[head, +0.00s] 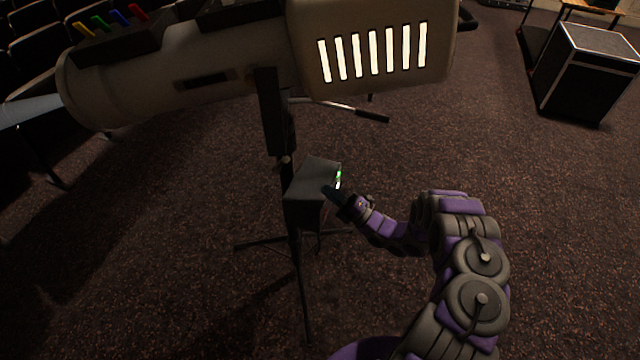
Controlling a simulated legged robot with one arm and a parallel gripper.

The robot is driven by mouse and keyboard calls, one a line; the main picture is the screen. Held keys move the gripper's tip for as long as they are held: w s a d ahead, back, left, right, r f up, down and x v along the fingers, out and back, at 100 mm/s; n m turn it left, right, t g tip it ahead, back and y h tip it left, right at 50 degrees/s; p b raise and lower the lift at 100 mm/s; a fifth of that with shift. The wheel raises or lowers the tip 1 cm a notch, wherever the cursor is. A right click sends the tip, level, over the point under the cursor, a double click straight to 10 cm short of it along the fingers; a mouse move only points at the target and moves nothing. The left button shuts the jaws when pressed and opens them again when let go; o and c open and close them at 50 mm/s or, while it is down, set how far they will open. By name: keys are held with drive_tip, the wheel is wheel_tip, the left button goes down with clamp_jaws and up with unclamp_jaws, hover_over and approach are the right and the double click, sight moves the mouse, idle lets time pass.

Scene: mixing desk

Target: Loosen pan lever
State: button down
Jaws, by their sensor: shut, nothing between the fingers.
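A large beige spotlight-like unit (180,85) with glowing slots is mounted on a black stand (274,115). A small lever or knob (284,160) shows on the stand below the mount. I cannot tell whether it is the pan lever. A thin bar with a black grip (372,116) sticks out to the right behind the stand. My gripper (329,191) is shut and empty. In the picture it overlaps the right side of a dark box (305,185) on the stand, near a small green light (338,175). I cannot tell whether it touches the box.
The stand's thin legs (265,241) spread over the dark speckled carpet. Rows of dark seats (35,50) are at the left. A black case (585,75) stands at the upper right. The carpet between the stand and the case is clear.

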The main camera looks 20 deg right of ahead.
approach(284, 158)
drive_tip(key=w+a, duration=0.3)
drive_tip(key=w, duration=0.1)
drive_tip(key=shift+w+d+r+b, duration=0.1)
drive_tip(key=shift+w+r+b, duration=0.05)
drive_tip(key=shift+r+b, duration=0.25)
drive_tip(key=shift+r, duration=0.1)
drive_tip(key=a+r+g+h, duration=0.1)
drive_tip(key=w+r+n+g+h+b, duration=0.1)
drive_tip(key=g, duration=0.1)
drive_tip(key=shift+w+a+r+h, duration=0.2)
drive_tip(key=shift+a+h, duration=0.1)
drive_tip(key=shift+a, duration=0.1)
drive_tip(key=shift+w+a+r+g+h, duration=0.3)
drive_tip(key=shift+a+r+g+h, duration=0.1)
drive_tip(key=shift+r+g+h, duration=0.25)
drive_tip(key=shift+w+a+g+h+p, duration=0.25)
drive_tip(key=shift+a+g+p, duration=0.1)
drive_tip(key=shift+g, duration=0.1)
idle(0.4)
